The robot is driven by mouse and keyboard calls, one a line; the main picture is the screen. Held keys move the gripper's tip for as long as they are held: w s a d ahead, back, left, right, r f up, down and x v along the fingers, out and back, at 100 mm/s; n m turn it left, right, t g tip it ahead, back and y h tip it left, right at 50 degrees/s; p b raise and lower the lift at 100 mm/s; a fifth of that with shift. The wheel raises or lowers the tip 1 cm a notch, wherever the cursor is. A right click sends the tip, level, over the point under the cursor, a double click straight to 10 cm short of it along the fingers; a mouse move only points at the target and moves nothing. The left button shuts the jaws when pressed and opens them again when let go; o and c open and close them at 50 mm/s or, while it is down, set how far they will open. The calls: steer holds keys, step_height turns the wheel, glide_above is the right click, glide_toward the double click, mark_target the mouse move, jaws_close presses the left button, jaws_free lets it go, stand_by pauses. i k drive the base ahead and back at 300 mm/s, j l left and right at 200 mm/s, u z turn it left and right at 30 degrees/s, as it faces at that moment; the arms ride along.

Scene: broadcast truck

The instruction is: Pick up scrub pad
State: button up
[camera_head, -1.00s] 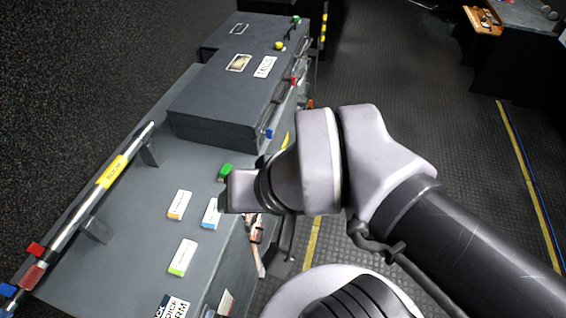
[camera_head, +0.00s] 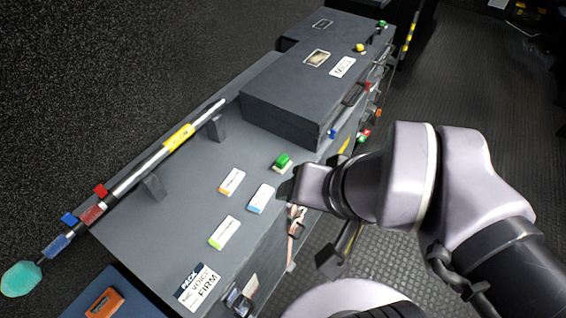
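A small block with a green top and white base (camera_head: 283,161) lies on the grey case top, just in front of the raised dark box. A rounded teal piece (camera_head: 21,279) shows at the lower left edge, near the rod's end. I cannot tell for sure which of the two is the scrub pad. My arm comes in from the right. Its wrist end is just right of the green-topped block, apart from it in the picture. My gripper (camera_head: 289,188) shows only as a dark sliver at the wrist end. Its fingers cannot be made out, and no held thing shows.
Three white blocks with orange (camera_head: 232,182), blue (camera_head: 261,199) and green (camera_head: 224,232) edges lie on the case top. The dark box (camera_head: 305,90) rises behind. A rod (camera_head: 145,169) on brackets runs along the left edge. An orange item (camera_head: 104,303) lies lower left.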

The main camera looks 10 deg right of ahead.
mark_target(283, 163)
steer(key=i+l+u, duration=0.75)
steer(key=l+u, duration=0.15)
steer(key=l, duration=0.25)
